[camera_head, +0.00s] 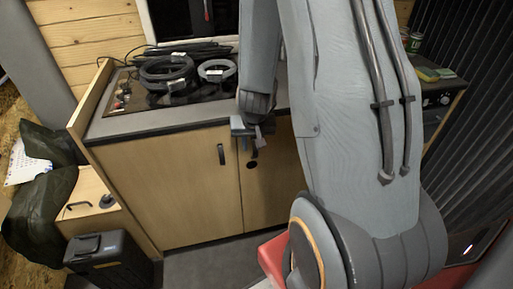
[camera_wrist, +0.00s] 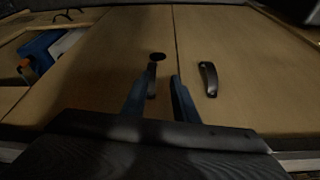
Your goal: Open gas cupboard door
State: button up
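A wooden cupboard stands under the worktop with two shut doors. The left door (camera_head: 165,185) has a dark vertical handle (camera_head: 221,154). My gripper (camera_head: 252,141) is in front of the right door's upper part. In the wrist view, my gripper (camera_wrist: 164,82) has its fingers apart. The other handle (camera_wrist: 208,78) is outside the fingers.
Coiled black cables (camera_head: 167,75) lie on the worktop (camera_head: 110,128) above the doors. A black case (camera_head: 100,255) stands at lower left, near a low wooden box (camera_head: 92,196). Some grey floor (camera_head: 205,262) is clear before the left door. Dark ribbed panelling (camera_head: 470,130) stands at right.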

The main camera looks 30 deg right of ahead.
aim_at(255, 151)
jog(key=shift+d+x, duration=0.3)
jog(key=shift+x, duration=1.15)
jog(key=shift+d+x, duration=0.3)
jog(key=shift+x, duration=1.15)
jog(key=shift+d+x, duration=0.3)
jog(key=shift+x, duration=1.15)
jog(key=shift+r, duration=0.15)
grip_shut()
